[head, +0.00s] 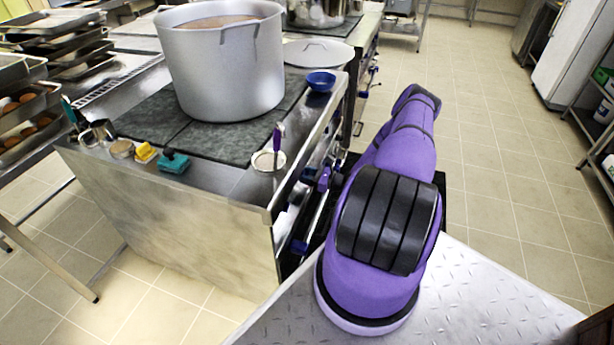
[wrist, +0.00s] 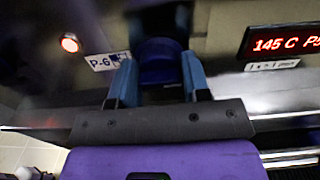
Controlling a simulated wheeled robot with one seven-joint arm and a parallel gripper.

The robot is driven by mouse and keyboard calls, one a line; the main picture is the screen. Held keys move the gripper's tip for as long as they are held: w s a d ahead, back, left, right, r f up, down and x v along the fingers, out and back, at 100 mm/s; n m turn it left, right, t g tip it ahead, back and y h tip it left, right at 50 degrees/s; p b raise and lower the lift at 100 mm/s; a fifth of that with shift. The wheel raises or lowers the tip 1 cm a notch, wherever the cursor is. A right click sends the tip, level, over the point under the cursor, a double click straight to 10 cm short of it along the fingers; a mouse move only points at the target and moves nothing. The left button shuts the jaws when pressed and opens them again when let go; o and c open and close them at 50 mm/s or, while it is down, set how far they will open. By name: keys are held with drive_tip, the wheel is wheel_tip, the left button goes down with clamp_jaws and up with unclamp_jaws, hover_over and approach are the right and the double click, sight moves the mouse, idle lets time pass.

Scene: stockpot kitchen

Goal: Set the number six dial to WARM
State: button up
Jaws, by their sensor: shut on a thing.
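The number six dial (wrist: 160,68) is a dark blue knob on the steel front panel in the wrist view. A white label reading P-6 (wrist: 103,61) sits just to its left. My gripper (wrist: 158,75) has its two blue fingers on either side of the dial and is shut on it. The dial's pointer and any WARM marking are hidden or too blurred to read. In the head view my purple arm reaches along the front of the range, and I cannot make out the dial there.
A red indicator light (wrist: 69,43) glows left of the label. A red display (wrist: 285,40) reading about 145 C is at the right. A large stockpot (head: 224,65), a blue bowl (head: 321,81) and a teal sponge (head: 173,162) sit on the range top. The tiled floor (head: 500,130) at right is clear.

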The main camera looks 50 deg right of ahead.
drive_tip(key=n, duration=0.6)
drive_tip(key=shift+n, duration=0.3)
idle(0.4)
drive_tip(key=o, duration=0.9)
drive_tip(key=shift+c, duration=0.2)
drive_tip(key=v, duration=1)
drive_tip(key=shift+s, duration=0.35)
drive_tip(key=shift+d+f, duration=0.1)
drive_tip(key=shift+d, duration=0.05)
